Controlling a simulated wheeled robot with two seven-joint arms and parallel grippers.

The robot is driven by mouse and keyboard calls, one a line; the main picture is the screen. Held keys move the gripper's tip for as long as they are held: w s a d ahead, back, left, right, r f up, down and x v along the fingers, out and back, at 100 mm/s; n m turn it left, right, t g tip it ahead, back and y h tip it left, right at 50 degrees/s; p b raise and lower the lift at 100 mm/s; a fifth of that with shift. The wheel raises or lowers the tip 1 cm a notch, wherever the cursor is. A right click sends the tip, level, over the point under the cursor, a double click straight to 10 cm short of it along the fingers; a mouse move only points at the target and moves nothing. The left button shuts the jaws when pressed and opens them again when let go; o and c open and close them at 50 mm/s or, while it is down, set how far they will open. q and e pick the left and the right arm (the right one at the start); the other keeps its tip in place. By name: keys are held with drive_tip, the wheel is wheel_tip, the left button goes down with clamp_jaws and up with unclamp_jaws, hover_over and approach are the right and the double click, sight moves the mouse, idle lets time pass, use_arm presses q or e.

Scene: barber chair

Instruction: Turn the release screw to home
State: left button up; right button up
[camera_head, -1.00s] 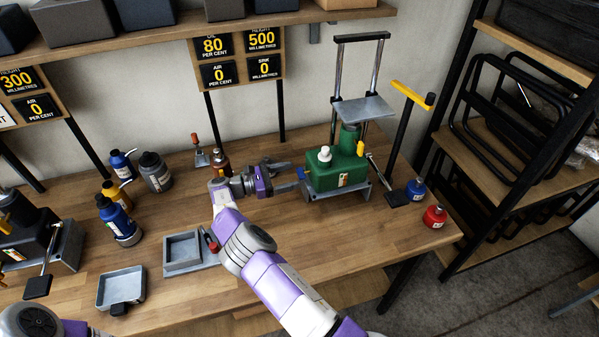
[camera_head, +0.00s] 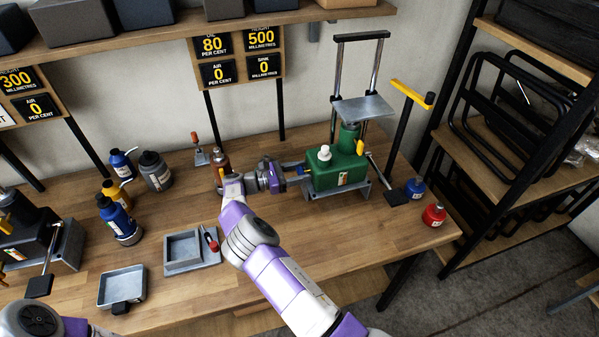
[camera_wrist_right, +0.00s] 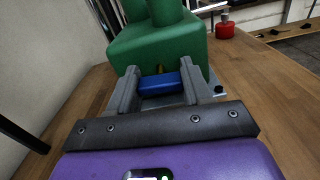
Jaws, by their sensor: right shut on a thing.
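The green pump unit (camera_head: 336,176) stands on a grey base on the bench, with a grey plate (camera_head: 362,107) above it. The release screw has a blue handle (camera_wrist_right: 160,83) on the side of the green unit facing my right gripper. My right gripper (camera_head: 299,172) reaches it from the left in the head view. In the right wrist view its fingers (camera_wrist_right: 163,88) are shut on the blue handle, one on each side. A brass stem shows just behind the handle. My left gripper is out of view.
Signs (camera_head: 240,58) behind read 80 per cent oil, 500 millimetres height, 0 air and 0 sink. Several bottles, a grey tray (camera_head: 121,288) and a black unit (camera_head: 30,231) lie left.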

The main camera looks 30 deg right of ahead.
drive_tip(key=shift+f+m+b, duration=0.15)
drive_tip(key=shift+m+b, duration=1.45)
drive_tip(key=shift+b, duration=0.05)
drive_tip(key=m+b, duration=0.3)
drive_tip(key=m, duration=0.1)
drive_tip(key=shift+m, duration=0.3)
drive_tip(key=m+b, duration=0.3)
drive_tip(key=m, duration=0.1)
drive_tip(key=shift+s+f+m, duration=0.1)
drive_tip(key=shift+m, duration=0.2)
drive_tip(key=shift+m+b, duration=1.7)
drive_tip(key=shift+m, duration=0.5)
drive_tip(key=o, duration=1.1)
drive_tip(key=shift+c, duration=0.2)
drive_tip(key=p+v, duration=0.1)
drive_tip(key=v, duration=0.6)
drive_tip(key=shift+a, duration=0.35)
